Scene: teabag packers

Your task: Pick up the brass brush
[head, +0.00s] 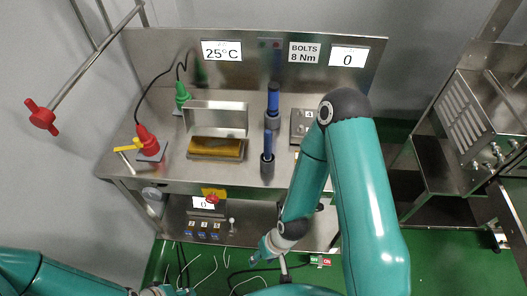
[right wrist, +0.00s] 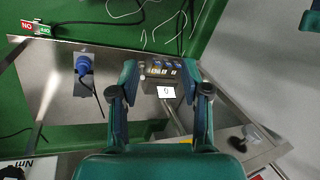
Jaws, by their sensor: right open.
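I cannot pick out the brass brush for certain. In the head view two upright blue-handled tools stand in dark round holders, one at the back (head: 273,97) and one nearer the front (head: 267,146) of the steel bench; no bristles show. A golden-brown block (head: 214,147) lies in a steel holder to their left. My right gripper (head: 270,247) is below the bench's front edge, apart from these. In the right wrist view its fingers (right wrist: 160,78) are spread and empty. My left arm shows at the bottom left; its gripper is only partly visible at the lower edge.
A lower shelf (head: 265,230) carries a box with blue buttons (head: 203,226); it also shows beyond my fingers in the right wrist view (right wrist: 160,70). That view has a blue-topped item (right wrist: 82,64) at left. Red (head: 148,142) and green (head: 182,95) corded tools stand on the bench.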

